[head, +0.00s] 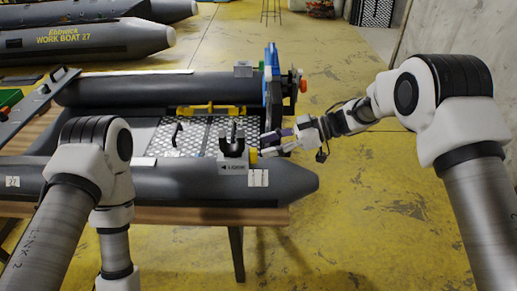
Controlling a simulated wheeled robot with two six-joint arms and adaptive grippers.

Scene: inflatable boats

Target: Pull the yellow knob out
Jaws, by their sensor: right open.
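The yellow knob (253,155) is a small yellow piece beside the dark bracket on the near tube of the grey inflatable boat (180,184). My right gripper (266,146) comes in from the right. It is open, with its fingertips close to the knob on its right side. At this size I cannot tell whether the fingers touch the knob. My left arm bends down at the left, and its gripper is out of the picture.
The boat rests on a wooden-topped table (205,215). A black U-shaped holder (234,143) stands left of the knob. A blue upright part (271,80) and a red knob (303,86) are at the stern. Yellow floor to the right is open.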

